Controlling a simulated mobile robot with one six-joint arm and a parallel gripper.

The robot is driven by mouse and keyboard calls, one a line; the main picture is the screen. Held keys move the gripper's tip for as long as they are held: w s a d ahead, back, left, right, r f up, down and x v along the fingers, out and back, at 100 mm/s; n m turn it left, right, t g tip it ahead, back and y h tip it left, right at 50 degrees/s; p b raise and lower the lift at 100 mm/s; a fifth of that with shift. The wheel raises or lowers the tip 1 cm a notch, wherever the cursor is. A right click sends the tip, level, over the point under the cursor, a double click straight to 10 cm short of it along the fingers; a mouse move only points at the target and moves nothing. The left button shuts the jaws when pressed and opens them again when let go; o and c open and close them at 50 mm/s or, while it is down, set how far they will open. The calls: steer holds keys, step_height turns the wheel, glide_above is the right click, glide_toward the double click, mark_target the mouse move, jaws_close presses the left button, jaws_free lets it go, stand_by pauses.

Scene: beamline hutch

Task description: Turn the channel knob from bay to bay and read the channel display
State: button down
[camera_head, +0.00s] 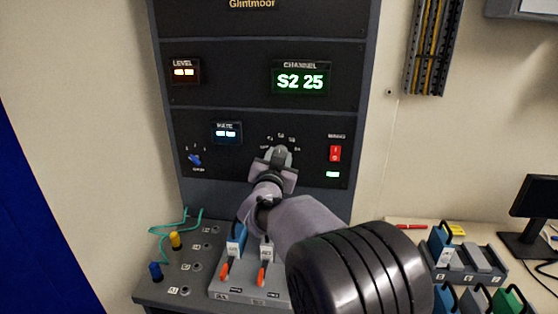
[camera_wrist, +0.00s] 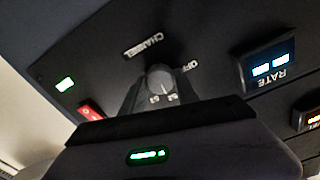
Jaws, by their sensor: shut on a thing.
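The channel display (camera_head: 300,82) on the upper rack panel is lit green and reads "S2 25". The channel knob (camera_wrist: 159,79) is a grey round knob on the panel below, with labels around it including OFF, S1 and S2. A light line on the knob points toward the S1 and S2 side in the wrist view; which label exactly I cannot tell. My gripper (camera_head: 277,156) reaches to the panel and is shut on the knob, with a finger on either side. In the head view the gripper mostly hides the knob.
A lit rate display (camera_head: 227,132), a blue knob (camera_head: 195,160) and a red switch (camera_head: 335,153) flank the gripper. Below are a sloped panel with jacks and teal cables, and orange-handled blocks (camera_head: 236,247). A bench with a monitor (camera_head: 536,197) stands right.

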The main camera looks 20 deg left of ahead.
steer(key=c, duration=0.9)
jaws_free()
steer(key=shift+s, duration=0.1)
steer(key=p+v, duration=0.1)
steer(key=v, duration=1.6)
steer(key=shift+s, duration=0.15)
